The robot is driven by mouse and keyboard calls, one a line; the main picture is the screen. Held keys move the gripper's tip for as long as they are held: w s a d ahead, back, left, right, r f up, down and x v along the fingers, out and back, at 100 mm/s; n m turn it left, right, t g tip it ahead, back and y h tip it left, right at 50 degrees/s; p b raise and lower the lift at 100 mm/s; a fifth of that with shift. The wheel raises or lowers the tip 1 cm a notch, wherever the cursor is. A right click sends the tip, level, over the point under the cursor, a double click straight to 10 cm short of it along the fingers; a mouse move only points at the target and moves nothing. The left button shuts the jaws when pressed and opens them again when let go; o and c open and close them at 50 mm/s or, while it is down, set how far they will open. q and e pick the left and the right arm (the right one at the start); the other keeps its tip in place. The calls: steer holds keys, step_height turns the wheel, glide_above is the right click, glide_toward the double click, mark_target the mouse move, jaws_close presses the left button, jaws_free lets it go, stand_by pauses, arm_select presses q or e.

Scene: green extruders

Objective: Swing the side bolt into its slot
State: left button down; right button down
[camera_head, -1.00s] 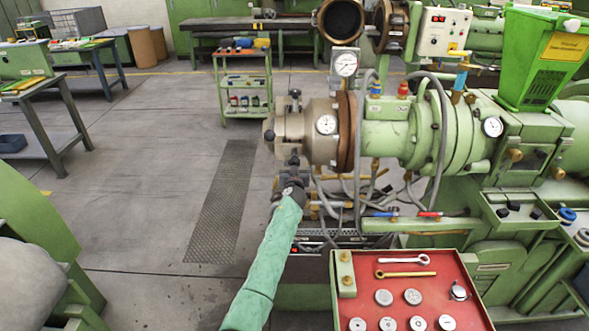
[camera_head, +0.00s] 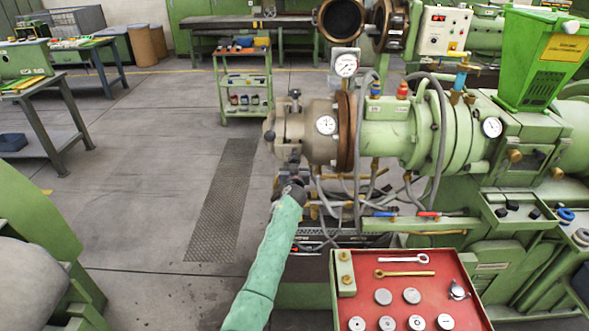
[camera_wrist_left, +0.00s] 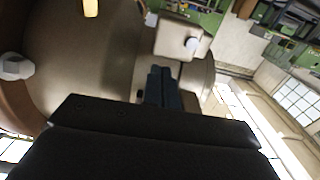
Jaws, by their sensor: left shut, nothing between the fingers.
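The grey-beige extruder head (camera_head: 290,128) is at the end of the green barrel. A dark bolt (camera_head: 295,94) stands up on its top, and another bolt end (camera_head: 269,135) shows on its left side. My left gripper (camera_head: 294,166) is just under the head, with the arm coming up from below. In the left wrist view, its dark fingers (camera_wrist_left: 163,88) are together and empty, close to the beige metal of the head (camera_wrist_left: 85,60). A beige lug with a pale round end (camera_wrist_left: 192,45) is above the fingertips. I cannot tell whether they touch. My right gripper is not seen.
Cables and hoses (camera_head: 345,205) hang under the barrel, right of my left gripper. A red tray (camera_head: 410,290) with wrenches and discs is at front right. The floor (camera_head: 140,190) to the left is clear. A green trolley (camera_head: 245,85) stands behind.

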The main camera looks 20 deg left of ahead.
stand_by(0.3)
arm_select(q)
steer(key=shift+s+r+p, duration=0.2)
steer(key=shift+r+p, duration=0.15)
steer(key=shift+r, duration=0.3)
steer(key=shift+d+f, duration=0.1)
steer(key=shift+f, duration=0.05)
steer(key=s+d+f+b, duration=0.2)
steer(key=s, duration=0.7)
steer(key=shift+s+d+f, duration=0.3)
steer(key=shift+d+f, duration=0.05)
stand_by(0.4)
